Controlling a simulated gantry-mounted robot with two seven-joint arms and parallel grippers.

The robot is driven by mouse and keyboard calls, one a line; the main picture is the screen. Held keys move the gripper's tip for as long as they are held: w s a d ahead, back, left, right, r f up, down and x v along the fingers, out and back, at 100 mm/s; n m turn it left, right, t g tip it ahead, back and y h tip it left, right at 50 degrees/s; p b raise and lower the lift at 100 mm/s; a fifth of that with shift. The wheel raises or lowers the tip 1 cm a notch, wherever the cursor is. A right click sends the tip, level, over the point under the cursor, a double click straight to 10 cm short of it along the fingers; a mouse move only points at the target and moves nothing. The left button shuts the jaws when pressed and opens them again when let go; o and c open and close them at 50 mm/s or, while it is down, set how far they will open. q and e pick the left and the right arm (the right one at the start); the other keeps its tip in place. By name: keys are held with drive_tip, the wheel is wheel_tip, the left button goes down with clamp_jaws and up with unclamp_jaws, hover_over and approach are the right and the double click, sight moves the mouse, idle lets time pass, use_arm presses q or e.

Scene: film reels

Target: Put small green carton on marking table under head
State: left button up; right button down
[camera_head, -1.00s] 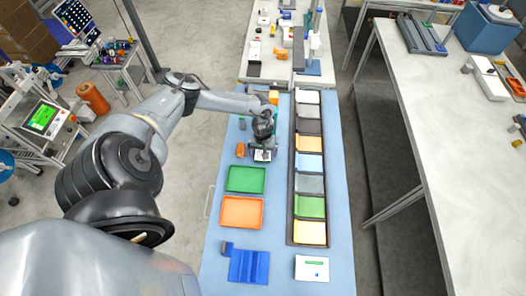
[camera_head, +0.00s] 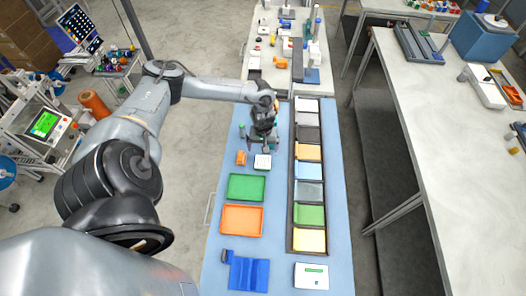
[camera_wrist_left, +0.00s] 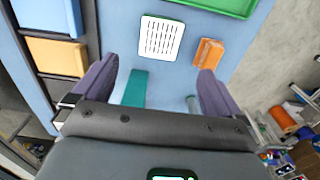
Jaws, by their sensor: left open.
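My left gripper (camera_head: 263,148) is over the blue table mat, just beyond a white slotted block. In the left wrist view the left gripper (camera_wrist_left: 157,70) has its fingers wide apart, with nothing held. A teal-green block (camera_wrist_left: 135,88), which looks like the small green carton, shows between the fingers, nearer the left one in the picture. It is apart from both fingers and its lower end is hidden by the gripper body. In the head view it is mostly hidden by the gripper. I cannot tell which thing is the marking table under the head. My right gripper is not in view.
The white slotted block (camera_head: 262,162) and an orange block (camera_head: 241,158) lie close by. A green tray (camera_head: 246,187) and an orange tray (camera_head: 241,220) lie nearer. A dark rack (camera_head: 291,240) of coloured bins runs along the right. A second table (camera_head: 264,72) with devices stands behind.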

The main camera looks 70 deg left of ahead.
use_arm(q)
drive_tip(key=w+d+f+m+t+h, duration=0.15)
drive_tip(key=d+m, duration=0.25)
drive_tip(key=d, duration=0.6)
drive_tip(key=w+d+f+m+t, duration=0.2)
drive_tip(key=d+m, duration=0.2)
drive_tip(key=d, duration=0.6)
drive_tip(key=s+d+r+m+t, duration=0.1)
drive_tip(key=d+r, duration=0.3)
drive_tip(key=d, duration=0.4)
drive_tip(key=s+d+r+m+t, duration=0.1)
drive_tip(key=d+r+m, duration=0.3)
drive_tip(key=d, duration=0.4)
drive_tip(key=shift+d+r+m+t, duration=0.35)
drive_tip(key=shift+r+t, duration=0.1)
drive_tip(key=shift+r, duration=0.15)
drive_tip(key=s+a+r+g, duration=0.1)
drive_tip(key=s, duration=0.2)
drive_tip(key=s+a+r+g+y, duration=0.1)
drive_tip(key=s+a+r, duration=0.1)
drive_tip(key=s, duration=0.1)
drive_tip(key=s+a+r+m, duration=0.1)
drive_tip(key=s+a, duration=0.1)
drive_tip(key=s, duration=0.1)
drive_tip(key=shift+s+r+g, duration=0.2)
drive_tip(key=shift+s+g, duration=0.15)
drive_tip(key=shift+g, duration=0.05)
drive_tip(key=shift+a, duration=0.1)
